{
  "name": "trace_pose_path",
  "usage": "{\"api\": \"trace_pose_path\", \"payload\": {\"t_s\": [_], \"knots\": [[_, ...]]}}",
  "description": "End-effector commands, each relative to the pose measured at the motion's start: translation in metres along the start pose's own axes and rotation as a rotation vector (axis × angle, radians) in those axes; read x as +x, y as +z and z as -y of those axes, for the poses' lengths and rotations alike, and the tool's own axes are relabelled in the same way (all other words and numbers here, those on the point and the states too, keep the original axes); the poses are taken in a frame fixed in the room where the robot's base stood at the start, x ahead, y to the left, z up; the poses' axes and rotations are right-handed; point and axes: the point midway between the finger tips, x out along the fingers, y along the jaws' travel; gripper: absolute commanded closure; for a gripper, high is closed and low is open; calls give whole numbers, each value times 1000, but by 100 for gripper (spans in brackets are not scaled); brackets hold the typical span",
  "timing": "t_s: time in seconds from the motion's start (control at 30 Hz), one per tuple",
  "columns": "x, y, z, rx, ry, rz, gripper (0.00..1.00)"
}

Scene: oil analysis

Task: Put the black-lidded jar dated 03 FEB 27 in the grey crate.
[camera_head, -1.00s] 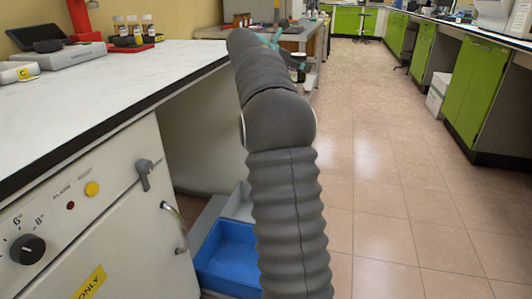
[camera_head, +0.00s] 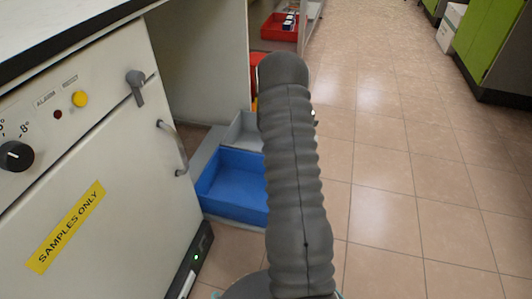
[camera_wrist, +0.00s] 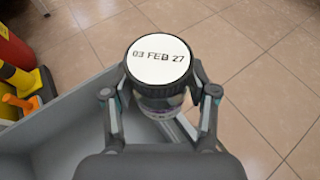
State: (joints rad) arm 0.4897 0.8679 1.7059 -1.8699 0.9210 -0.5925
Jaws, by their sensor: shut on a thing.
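The jar (camera_wrist: 160,62) has a black-rimmed lid with a white top reading 03 FEB 27. My gripper (camera_wrist: 161,92) is shut around it just below the lid, and the jar looks upright. The grey crate (camera_wrist: 72,100) lies below and to the left in the wrist view, and the jar overlaps its right edge there. I cannot tell how high the jar is above the crate. In the head view the grey crate (camera_head: 241,131) is on the floor behind the blue crate (camera_head: 233,184), partly covered by my arm, which hides the jar.
A red tray (camera_head: 278,28) with small bottles is farther back. Red and yellow objects (camera_wrist: 20,72) stand beside the grey crate. The tiled floor (camera_head: 385,170) at the right is clear.

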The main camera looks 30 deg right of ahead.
Motion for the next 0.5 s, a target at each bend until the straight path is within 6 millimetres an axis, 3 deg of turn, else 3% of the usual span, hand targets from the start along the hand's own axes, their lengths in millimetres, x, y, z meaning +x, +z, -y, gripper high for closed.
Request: {"api": "trace_pose_path", "payload": {"t_s": [0.1,0.23,0.5], "knots": [[4,-19,6,-2,4,1,91],[4,-31,-2,0,8,1,91],[3,-65,-51,1,8,3,91]]}}
